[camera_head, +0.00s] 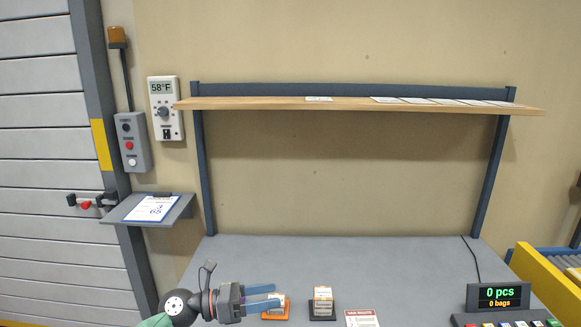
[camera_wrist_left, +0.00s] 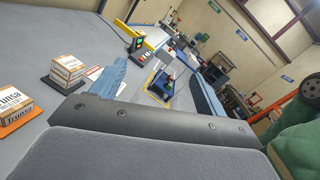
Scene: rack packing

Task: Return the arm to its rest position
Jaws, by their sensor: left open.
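My left gripper (camera_head: 277,295) comes in low at the left of the grey table in the head view, its two blue fingers apart and pointing right. Nothing shows between the fingers in the left wrist view (camera_wrist_left: 158,82). The fingers overlap a small white and orange box on an orange base (camera_head: 275,311) in the head view; I cannot tell whether they touch it. This box also shows in the left wrist view (camera_wrist_left: 12,104). My right gripper is in neither view.
A second small box (camera_head: 323,298) on a dark base stands right of the first. A red-topped card (camera_head: 361,318) lies beside it. A counter display (camera_head: 498,296) reads 0 pcs, 0 bags. A wooden shelf (camera_head: 250,103) spans the back. The table's middle (camera_head: 350,258) is clear.

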